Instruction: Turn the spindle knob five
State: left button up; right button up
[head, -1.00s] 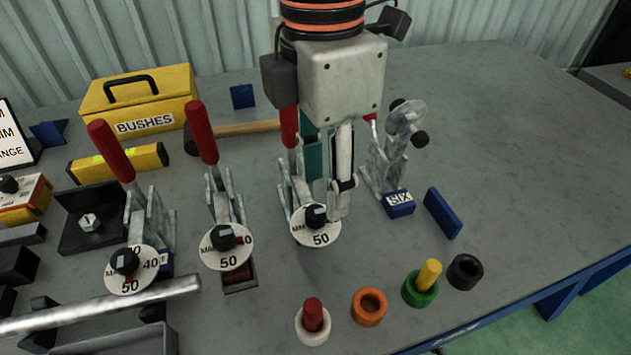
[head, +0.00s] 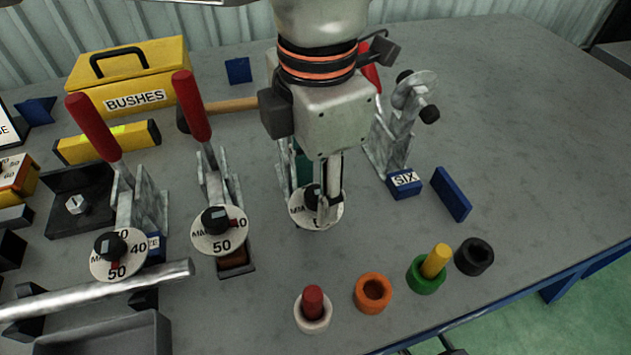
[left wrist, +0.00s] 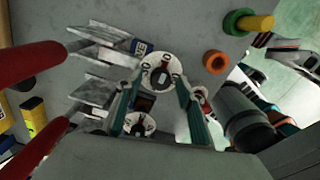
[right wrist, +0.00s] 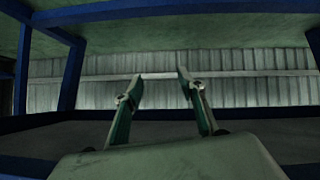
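The third dial from the left (head: 325,215) is a white disc with a black knob (head: 312,193). A blue label beside it, seemingly ending in "VE", shows in the left wrist view (left wrist: 140,47). My left gripper (head: 322,205) is over this dial, pointing down. In the left wrist view its fingers are apart, with the knob (left wrist: 162,75) between their tips. I cannot tell whether they touch it. In the head view one finger partly covers the dial. My right gripper (right wrist: 160,85) is open and empty, away from the bench top objects.
Similar dials stand at the middle (head: 220,230) and left (head: 118,255), with red-handled clamps behind. The SIX block (head: 404,183) and a blue plate (head: 451,194) lie to the right. Orange (head: 373,293) and green (head: 427,273) rings stand in front. The far right bench is clear.

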pick_arm(q)
jog(key=shift+c, duration=0.3)
grip_shut()
